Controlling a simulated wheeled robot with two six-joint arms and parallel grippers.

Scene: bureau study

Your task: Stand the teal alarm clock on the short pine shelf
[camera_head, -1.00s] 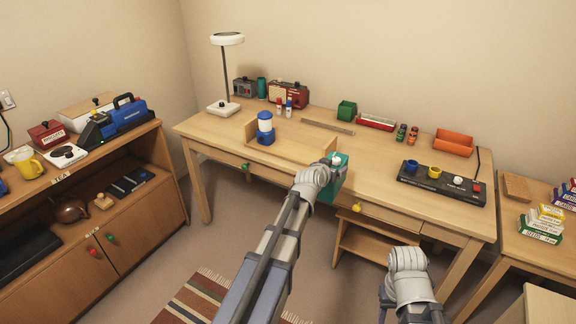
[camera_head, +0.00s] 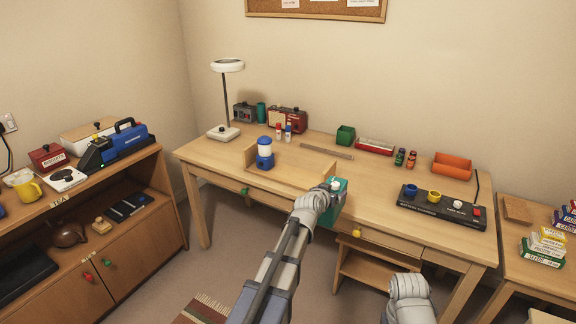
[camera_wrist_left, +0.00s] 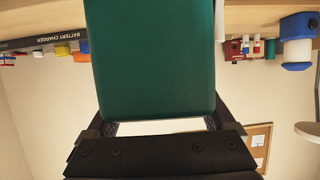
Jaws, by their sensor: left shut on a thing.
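The teal alarm clock (camera_head: 339,204) is in my left gripper (camera_head: 330,193), over the front edge of the desk. In the left wrist view the clock (camera_wrist_left: 150,55) shows as a plain teal block filling the space between the two fingers of the left gripper (camera_wrist_left: 158,118). Its face does not show. A low pine piece (camera_head: 300,169) with upright ends, apparently the short shelf, stands on the desk just behind and left of the clock. A blue and white lantern (camera_head: 265,155) stands at its left part. My right arm shows at the lower right, but its gripper does not.
A lamp (camera_head: 226,132) stands at the left. A stool (camera_head: 365,268) is under the desk.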

